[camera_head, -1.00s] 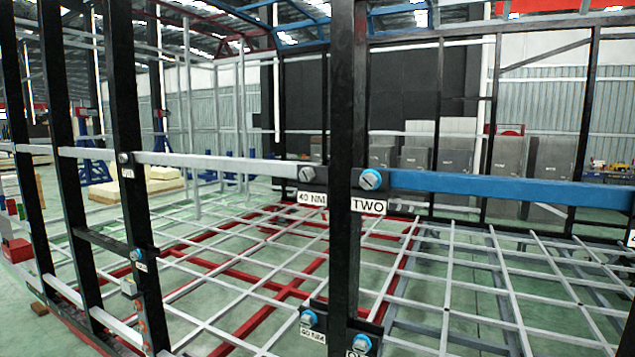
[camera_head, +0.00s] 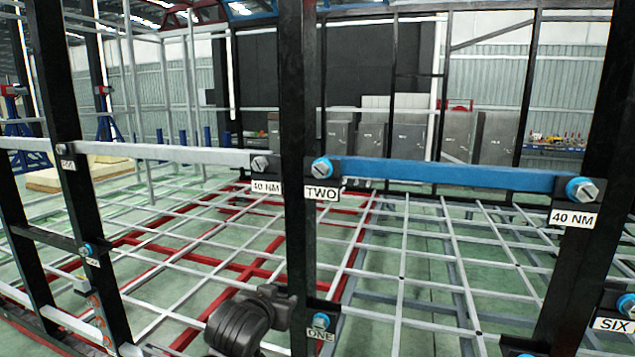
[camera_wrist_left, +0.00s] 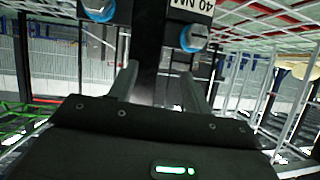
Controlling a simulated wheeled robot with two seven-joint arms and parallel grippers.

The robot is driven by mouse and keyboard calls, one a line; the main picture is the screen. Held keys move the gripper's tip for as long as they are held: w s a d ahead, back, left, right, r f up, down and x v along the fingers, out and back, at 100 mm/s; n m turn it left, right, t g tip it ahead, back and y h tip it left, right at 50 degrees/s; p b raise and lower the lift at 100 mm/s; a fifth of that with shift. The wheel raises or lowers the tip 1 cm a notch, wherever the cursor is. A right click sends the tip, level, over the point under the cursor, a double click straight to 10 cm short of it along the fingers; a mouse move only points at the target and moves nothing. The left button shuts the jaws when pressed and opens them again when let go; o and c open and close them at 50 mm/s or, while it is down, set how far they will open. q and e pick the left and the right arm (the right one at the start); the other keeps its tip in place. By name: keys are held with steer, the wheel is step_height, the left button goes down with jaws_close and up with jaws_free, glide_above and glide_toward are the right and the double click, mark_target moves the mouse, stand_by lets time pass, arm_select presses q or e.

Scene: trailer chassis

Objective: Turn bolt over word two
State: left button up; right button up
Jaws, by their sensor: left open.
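The bolt (camera_head: 322,168) over the word TWO has a grey slotted head on a blue washer. It sits at the left end of a blue horizontal bar (camera_head: 450,177), beside a black upright post (camera_head: 298,230). The white TWO label (camera_head: 321,194) is just below it. My left gripper (camera_wrist_left: 160,88) is open and empty. In the head view its black body (camera_head: 245,322) is low, left of that post and well below the TWO bolt. In the left wrist view, two blue-ringed bolts (camera_wrist_left: 193,37) and an upside-down 40 NM label (camera_wrist_left: 190,8) show beyond the fingers. My right gripper is not seen.
A 40 NM bolt (camera_head: 260,165) is left of the post. The ONE bolt (camera_head: 320,321) is below TWO. Another 40 NM bolt (camera_head: 581,190) and the SIX label (camera_head: 613,325) are at right. A white bar (camera_head: 150,152) runs left; open grid floor lies behind.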

arm_select(q)
steer(key=s+d+r+m+t+h, duration=0.1)
steer(key=s+d+r, duration=0.1)
steer(key=r, duration=0.7)
steer(key=s+d+r+t, duration=0.1)
steer(key=s+r+t, duration=0.1)
steer(key=r, duration=0.7)
steer(key=m+t+h, duration=0.1)
steer(key=h, duration=0.1)
glide_toward(320, 171)
steer(key=p+x, duration=0.6)
steer(key=x, duration=0.2)
steer(key=shift+w+r, duration=0.1)
steer(key=shift+r, duration=0.05)
steer(key=shift+w+d, duration=0.15)
steer(key=shift+w, duration=0.25)
steer(key=c, duration=1)
steer(key=shift+m, duration=0.4)
